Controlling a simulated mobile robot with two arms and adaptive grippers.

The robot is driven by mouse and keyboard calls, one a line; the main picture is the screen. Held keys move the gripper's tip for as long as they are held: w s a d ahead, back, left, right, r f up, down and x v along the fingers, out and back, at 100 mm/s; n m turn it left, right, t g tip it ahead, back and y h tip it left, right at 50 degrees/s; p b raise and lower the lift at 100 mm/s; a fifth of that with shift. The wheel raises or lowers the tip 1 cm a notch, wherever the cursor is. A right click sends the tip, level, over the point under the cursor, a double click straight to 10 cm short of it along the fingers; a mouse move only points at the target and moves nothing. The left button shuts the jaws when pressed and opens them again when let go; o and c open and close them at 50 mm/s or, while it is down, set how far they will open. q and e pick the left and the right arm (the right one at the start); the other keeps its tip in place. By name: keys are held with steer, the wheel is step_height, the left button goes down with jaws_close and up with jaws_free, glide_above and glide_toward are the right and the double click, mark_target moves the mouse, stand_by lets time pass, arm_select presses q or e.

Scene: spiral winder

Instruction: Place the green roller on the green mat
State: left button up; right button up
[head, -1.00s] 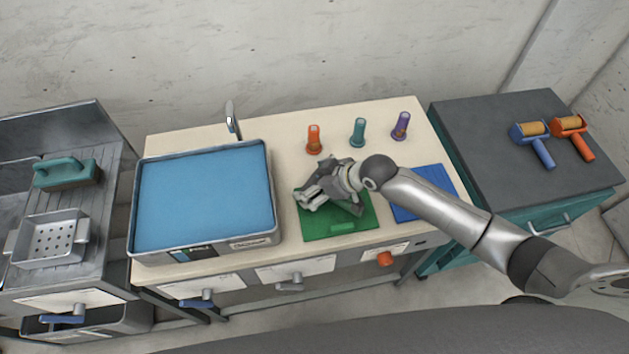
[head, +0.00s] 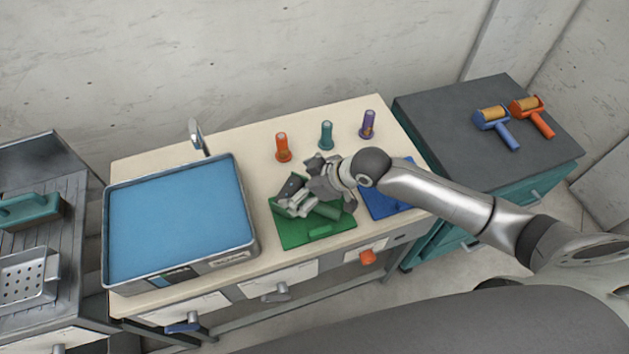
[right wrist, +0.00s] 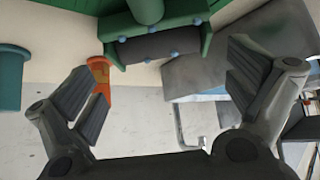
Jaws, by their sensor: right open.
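The green roller (right wrist: 158,44) shows at the top of the right wrist view, with a green frame and a dark roller body. In the head view its green handle (head: 321,230) lies on the green mat (head: 292,240), pointing to the table's front edge; my gripper hides most of its head. My right gripper (head: 292,195) is over the back part of the mat. In the right wrist view its fingers (right wrist: 168,90) are spread wide with nothing between them, and the roller is beyond them, apart from both. My left gripper is not in view.
A blue tray (head: 250,215) stands left of the mat, a blue mat (head: 385,207) right of it. Orange (head: 283,148), teal (head: 326,135) and purple (head: 367,124) upright pieces stand behind. Blue (head: 497,125) and orange (head: 533,115) rollers lie on the dark cabinet (head: 440,130).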

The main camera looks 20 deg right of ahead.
steer(key=v, duration=0.6)
steer(key=shift+r, duration=0.15)
